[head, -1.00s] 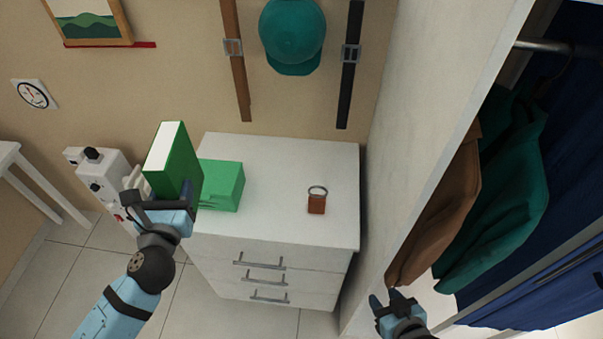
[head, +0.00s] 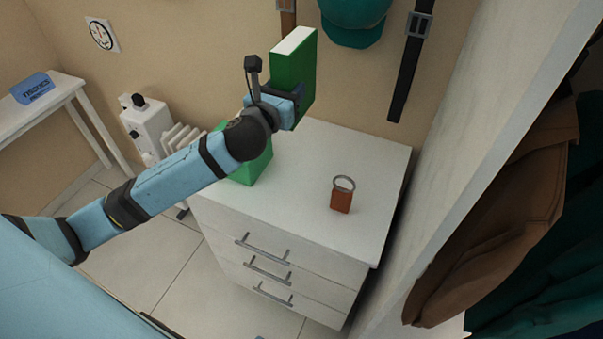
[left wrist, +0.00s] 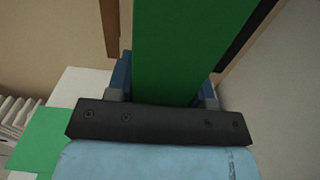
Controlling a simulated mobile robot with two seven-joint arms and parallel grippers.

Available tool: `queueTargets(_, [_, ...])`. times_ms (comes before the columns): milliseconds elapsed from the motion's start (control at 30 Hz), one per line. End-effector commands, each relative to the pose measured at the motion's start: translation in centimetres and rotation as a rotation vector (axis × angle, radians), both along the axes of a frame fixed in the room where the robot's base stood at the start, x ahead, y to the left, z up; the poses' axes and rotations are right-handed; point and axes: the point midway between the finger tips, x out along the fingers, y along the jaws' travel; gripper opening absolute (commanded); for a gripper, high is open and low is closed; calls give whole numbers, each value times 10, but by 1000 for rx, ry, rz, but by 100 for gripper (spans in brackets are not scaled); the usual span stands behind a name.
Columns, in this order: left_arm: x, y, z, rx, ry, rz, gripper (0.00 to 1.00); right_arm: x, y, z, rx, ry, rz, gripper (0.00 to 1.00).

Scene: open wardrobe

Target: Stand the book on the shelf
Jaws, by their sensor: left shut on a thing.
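The green book (head: 297,78) with white pages is held up in the air above the white drawer unit, close to the wall. My left gripper (head: 290,102) is shut on its lower end. In the left wrist view the book (left wrist: 192,45) rises upright between the two fingers of the left gripper (left wrist: 163,85). I cannot make out a shelf in these views; only the near side of the wardrobe (head: 490,120) shows. My right gripper is not in view.
A green box (head: 255,168) stands on the drawer unit (head: 375,160), partly hidden behind my left arm. A brown tag with a ring (head: 341,198) lies on the top. Jackets (head: 500,215) hang at the right. A radiator (head: 150,125) and white side table (head: 60,95) are at the left.

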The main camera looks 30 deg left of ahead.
Motion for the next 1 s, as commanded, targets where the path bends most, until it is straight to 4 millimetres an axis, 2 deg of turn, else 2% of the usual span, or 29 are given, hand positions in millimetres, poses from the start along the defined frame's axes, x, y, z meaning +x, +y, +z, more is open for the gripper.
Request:
queueTargets(167, [4, 4, -18, 0, 5, 4, 10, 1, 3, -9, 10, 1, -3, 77])
queueTargets(400, [3, 4, -81, 0, 7, 5, 10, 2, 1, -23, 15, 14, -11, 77])
queueTargets(600, [3, 3, -130, 0, 5, 5, 10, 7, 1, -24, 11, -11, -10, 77])
queueTargets(733, [3, 3, -149, 0, 4, 5, 10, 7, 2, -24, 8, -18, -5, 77])
queueTargets(1000, [4, 3, -169, 1, 3, 5, 10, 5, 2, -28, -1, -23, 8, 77])
